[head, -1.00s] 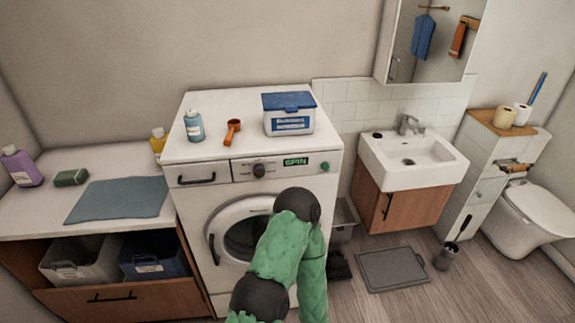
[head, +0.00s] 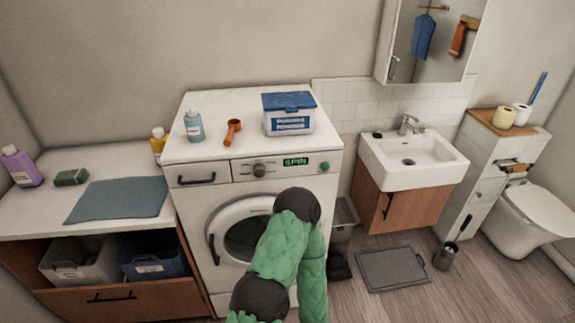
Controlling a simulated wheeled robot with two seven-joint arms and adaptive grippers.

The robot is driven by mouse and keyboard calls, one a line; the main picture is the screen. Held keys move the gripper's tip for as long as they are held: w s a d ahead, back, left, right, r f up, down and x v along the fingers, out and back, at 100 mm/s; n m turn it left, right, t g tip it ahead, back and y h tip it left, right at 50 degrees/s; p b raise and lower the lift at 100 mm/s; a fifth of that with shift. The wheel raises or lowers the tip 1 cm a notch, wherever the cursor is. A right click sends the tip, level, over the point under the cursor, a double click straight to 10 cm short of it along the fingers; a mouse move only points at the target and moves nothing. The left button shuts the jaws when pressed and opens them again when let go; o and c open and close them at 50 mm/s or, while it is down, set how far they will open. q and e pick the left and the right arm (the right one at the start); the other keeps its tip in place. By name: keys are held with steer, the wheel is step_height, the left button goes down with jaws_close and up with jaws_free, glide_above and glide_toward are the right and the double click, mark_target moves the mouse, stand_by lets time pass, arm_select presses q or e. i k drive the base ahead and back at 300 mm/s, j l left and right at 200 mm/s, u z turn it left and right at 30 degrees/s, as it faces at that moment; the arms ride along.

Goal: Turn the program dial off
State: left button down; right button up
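The washing machine (head: 190,235) stands in the middle, with its round door (head: 240,220) closed at the front. Its program dial (head: 259,170) is a small dark knob on the front panel, left of a display (head: 296,161) that reads SPIN in green. A green round button (head: 324,166) sits right of the display. A green-sleeved arm of mine with dark joints rises from the bottom in front of the machine and covers part of the door. No gripper fingers are visible, and the dial is uncovered.
On the machine's top are a blue bottle (head: 194,126), an orange scoop (head: 232,130) and a blue-lidded box (head: 288,115). A counter (head: 40,219) with a folded cloth (head: 118,200) is at left. A sink (head: 410,165) and floor mat (head: 392,269) are at right.

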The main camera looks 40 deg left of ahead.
mark_target(259, 170)
steer(key=u, duration=1.45)
